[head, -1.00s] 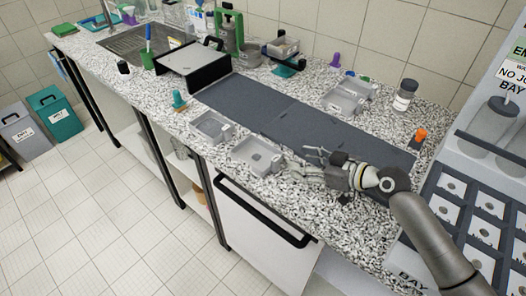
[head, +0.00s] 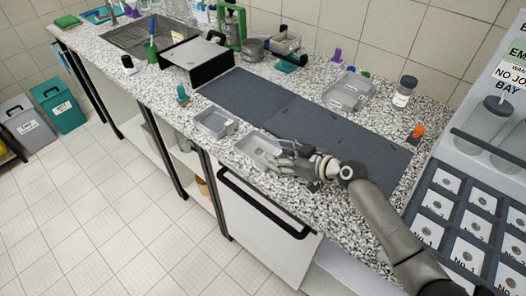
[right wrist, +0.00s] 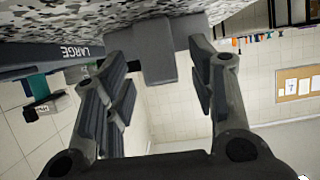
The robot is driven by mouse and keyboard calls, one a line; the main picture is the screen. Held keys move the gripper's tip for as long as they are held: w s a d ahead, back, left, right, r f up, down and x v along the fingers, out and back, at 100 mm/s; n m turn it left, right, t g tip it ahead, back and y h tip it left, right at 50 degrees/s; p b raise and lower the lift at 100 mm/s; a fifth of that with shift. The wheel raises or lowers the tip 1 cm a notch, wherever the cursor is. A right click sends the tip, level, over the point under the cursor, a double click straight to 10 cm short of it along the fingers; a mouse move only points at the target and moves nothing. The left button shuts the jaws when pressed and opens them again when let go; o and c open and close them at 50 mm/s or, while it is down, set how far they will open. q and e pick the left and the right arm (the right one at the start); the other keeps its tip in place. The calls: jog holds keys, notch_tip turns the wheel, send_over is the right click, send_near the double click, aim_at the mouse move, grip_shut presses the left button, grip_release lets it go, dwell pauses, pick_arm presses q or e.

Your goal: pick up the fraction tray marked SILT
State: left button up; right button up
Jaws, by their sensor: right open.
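Several pale grey trays stand on the speckled counter, their marks too small to read, so I cannot tell which is SILT. One tray (head: 245,146) is at the front edge, another (head: 211,124) is to its left, and a third (head: 350,90) is behind the dark mat. My right gripper (head: 278,150) is open at the right side of the nearest front tray, partly covering it; I cannot tell whether they touch. In the right wrist view the fingers (right wrist: 160,85) are apart, with a grey block (right wrist: 155,52) between them. My left gripper is not in view.
A dark mat (head: 300,118) runs along the counter (head: 310,205). A rack of numbered cards (head: 440,205) is at the far right.

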grip_shut()
jog(key=shift+r, duration=0.1)
